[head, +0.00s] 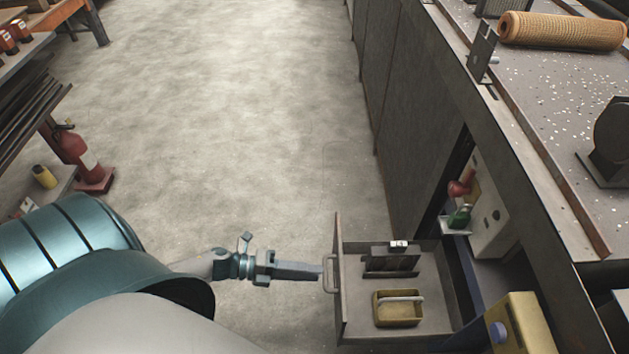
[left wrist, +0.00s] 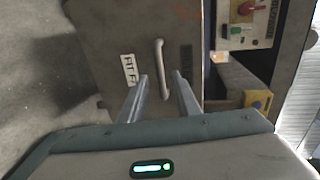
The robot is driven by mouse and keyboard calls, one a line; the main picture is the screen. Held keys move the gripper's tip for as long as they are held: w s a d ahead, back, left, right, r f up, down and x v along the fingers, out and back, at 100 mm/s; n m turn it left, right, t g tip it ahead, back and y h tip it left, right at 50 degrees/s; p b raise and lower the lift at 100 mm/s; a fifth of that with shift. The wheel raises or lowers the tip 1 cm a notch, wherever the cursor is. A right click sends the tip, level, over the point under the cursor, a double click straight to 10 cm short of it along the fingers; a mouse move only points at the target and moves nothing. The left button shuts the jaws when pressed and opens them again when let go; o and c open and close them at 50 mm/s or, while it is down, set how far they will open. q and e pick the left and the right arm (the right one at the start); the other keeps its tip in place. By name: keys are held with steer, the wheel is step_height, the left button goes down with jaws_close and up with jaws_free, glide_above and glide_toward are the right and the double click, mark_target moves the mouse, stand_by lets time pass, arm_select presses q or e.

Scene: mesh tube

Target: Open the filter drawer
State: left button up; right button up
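The filter drawer (head: 340,300) stands pulled out from the cabinet under the workbench, its inside showing from above. Its front panel (left wrist: 115,40) carries a white label (left wrist: 129,70) and a pale bar handle (left wrist: 160,60). The handle also shows in the head view (head: 329,274). My left gripper (head: 320,272) reaches in from the left with its fingertips at the handle. In the left wrist view its two fingers (left wrist: 160,76) are apart, one on each side of the handle, with gaps beside the bar. My right gripper is out of view.
The drawer holds a yellow bin (head: 398,320) and a dark slotted holder (head: 390,262). A control box (head: 490,225) with a red knob and a yellow box (head: 522,325) are to its right. A mesh tube (head: 560,31) lies on the bench. The floor (head: 230,120) is clear.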

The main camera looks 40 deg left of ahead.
arm_select(q)
steer(key=v, duration=1.5)
steer(key=shift+s+a+b, duration=0.15)
steer(key=shift+a+b, duration=0.1)
steer(key=shift+b, duration=0.15)
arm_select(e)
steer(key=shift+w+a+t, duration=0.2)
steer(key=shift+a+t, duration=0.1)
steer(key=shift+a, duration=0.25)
arm_select(q)
steer(key=shift+r, duration=0.1)
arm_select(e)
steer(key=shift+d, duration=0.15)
